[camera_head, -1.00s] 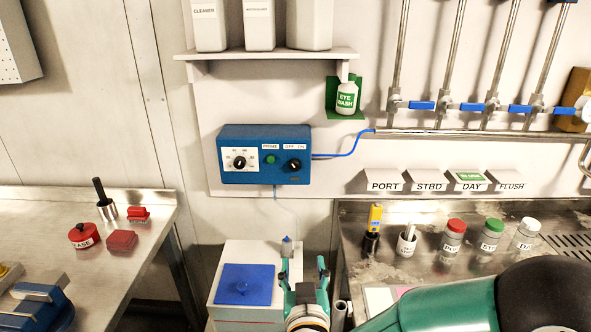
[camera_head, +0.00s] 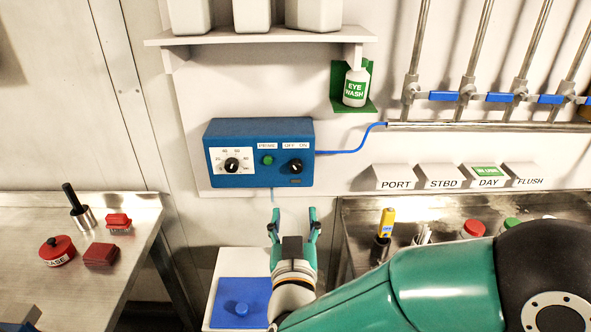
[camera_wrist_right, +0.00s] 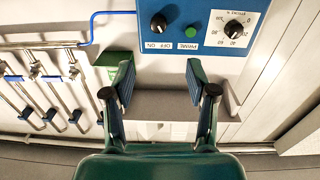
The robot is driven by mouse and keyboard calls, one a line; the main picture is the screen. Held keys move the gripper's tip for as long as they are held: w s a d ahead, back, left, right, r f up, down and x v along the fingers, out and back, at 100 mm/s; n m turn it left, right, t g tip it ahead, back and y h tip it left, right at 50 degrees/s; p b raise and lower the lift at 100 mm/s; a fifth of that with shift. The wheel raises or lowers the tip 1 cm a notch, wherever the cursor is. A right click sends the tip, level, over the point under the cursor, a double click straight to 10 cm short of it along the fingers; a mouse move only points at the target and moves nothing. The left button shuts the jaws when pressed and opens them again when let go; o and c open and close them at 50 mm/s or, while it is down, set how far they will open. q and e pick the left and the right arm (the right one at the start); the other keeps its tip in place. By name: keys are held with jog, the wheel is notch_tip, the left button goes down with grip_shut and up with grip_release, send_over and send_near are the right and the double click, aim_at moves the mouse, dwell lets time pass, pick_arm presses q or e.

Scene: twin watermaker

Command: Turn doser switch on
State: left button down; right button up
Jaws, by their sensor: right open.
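The blue doser box (camera_head: 258,153) is on the wall, with a dial at left, a green PRIME button (camera_head: 267,160) and a black OFF/ON switch knob (camera_head: 295,166) at right. In the right wrist view the box is upside down at the top, with the switch knob (camera_wrist_right: 159,24) above the gap between my fingers. The knob's pointer is too small to read surely. My right gripper (camera_head: 292,218) is open and empty, below the box and apart from it; its fingers also show in the right wrist view (camera_wrist_right: 160,88). My left gripper is not in view.
A blue tube (camera_head: 352,145) runs right from the box to the pipes. A shelf (camera_head: 260,36) and a green eye wash holder (camera_head: 367,103) are above. A white container with a blue lid (camera_head: 226,301) stands below. The wall around the box is clear.

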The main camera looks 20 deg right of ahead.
aim_at(296, 170)
jog(key=p+x, duration=0.4)
jog(key=x, duration=1.1)
jog(key=shift+d+f, duration=0.1)
jog(key=shift+d, duration=0.15)
grip_shut()
jog(key=shift+f+m+b, duration=0.1)
jog(key=shift+m+b, duration=0.3)
jog(key=shift+b, duration=0.15)
jog(key=m+b, duration=0.7)
jog(key=b, duration=0.4)
jog(key=shift+f+m, duration=0.1)
jog(key=shift+m, duration=0.3)
jog(key=shift+r+m+b, duration=0.2)
jog(key=shift+m+b, duration=1.5)
